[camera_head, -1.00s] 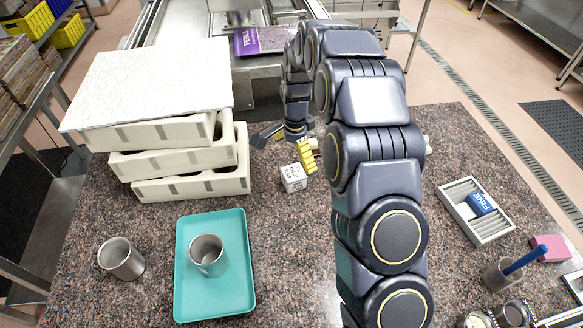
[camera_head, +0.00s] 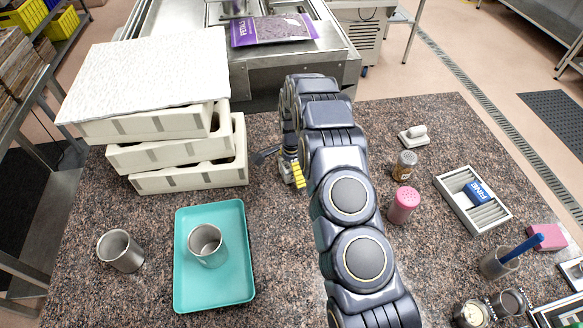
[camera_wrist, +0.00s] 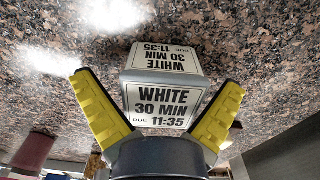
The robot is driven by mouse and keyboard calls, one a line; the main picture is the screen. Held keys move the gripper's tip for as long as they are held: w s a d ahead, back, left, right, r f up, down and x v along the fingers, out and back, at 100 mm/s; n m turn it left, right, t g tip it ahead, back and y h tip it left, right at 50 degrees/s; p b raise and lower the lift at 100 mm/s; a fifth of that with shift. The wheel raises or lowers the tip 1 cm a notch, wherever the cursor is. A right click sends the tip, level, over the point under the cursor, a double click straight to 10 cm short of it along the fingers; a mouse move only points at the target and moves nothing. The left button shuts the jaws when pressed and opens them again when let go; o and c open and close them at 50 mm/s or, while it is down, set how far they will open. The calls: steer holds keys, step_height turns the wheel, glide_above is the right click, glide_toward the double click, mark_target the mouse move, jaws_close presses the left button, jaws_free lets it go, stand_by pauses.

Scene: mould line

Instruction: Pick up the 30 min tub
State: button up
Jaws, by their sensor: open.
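The 30 min tub (camera_wrist: 160,105) is a small white-and-grey block-like tub in the wrist view. Its labels read "WHITE 30 MIN DUE 11:35". My gripper (camera_wrist: 161,83) is open, with one yellow-padded finger on each side of the tub. Gaps show between the tub and the fingertips; I cannot tell if either finger touches it lower down. In the head view my gripper (camera_head: 293,172) is low over the counter, right of the stacked moulds, and it hides most or all of the tub.
Stacked white moulds (camera_head: 185,180) stand left of my gripper. A teal tray (camera_head: 215,290) with a metal cup (camera_head: 206,246) lies in front, another metal cup (camera_head: 120,251) beside it. A pink shaker (camera_head: 403,206) and brown-filled jar (camera_head: 404,165) stand right of my arm. Counter between tray and arm is clear.

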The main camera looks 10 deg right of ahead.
steer(key=shift+f, duration=0.1)
steer(key=c, duration=1.1)
steer(key=shift+c, duration=0.2)
